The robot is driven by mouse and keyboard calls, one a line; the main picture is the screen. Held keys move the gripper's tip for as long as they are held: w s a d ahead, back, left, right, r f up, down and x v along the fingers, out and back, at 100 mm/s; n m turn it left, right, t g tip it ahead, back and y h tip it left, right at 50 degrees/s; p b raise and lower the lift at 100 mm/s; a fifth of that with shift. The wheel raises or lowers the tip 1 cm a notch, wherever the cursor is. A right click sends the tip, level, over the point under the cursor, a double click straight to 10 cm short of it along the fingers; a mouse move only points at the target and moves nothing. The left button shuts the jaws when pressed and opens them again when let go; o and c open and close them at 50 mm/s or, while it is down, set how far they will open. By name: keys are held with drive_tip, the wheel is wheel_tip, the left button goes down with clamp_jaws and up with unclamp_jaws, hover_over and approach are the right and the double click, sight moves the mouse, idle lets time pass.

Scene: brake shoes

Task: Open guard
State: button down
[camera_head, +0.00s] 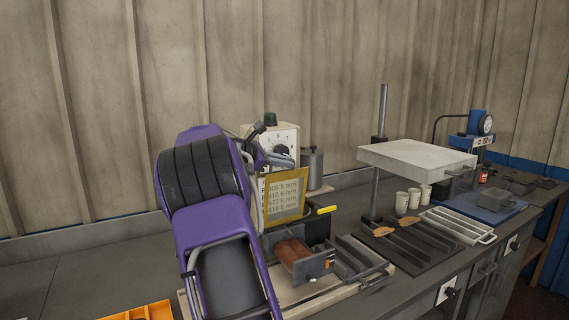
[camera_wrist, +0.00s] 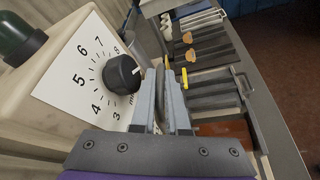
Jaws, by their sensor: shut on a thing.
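The guard (camera_head: 285,197) is a yellow-framed see-through panel with printed lines of millimetre sizes. It stands roughly upright over the machine's dark work area in the head view. My gripper (camera_head: 280,161) is at its upper left edge, partly hidden behind my purple arm. In the wrist view my gripper's grey fingers (camera_wrist: 168,100) are closed on a thin part seen edge-on, which looks like the guard's edge. The white dial box (camera_head: 277,141) stands behind; its black knob (camera_wrist: 122,74) is close left of the fingers. A brown curved block (camera_head: 297,258) sits below the guard.
A yellow-tipped lever (camera_head: 326,210) sticks out right of the guard. A metal tray (camera_head: 358,262) lies at the machine's right. Farther right are white cups (camera_head: 402,203), a raised white plate (camera_head: 416,157) and a slotted tray (camera_head: 458,225). An orange bin (camera_head: 140,312) is at front left.

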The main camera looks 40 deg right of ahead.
drive_tip(key=c, duration=0.9)
unclamp_jaws()
drive_tip(key=shift+s, duration=0.1)
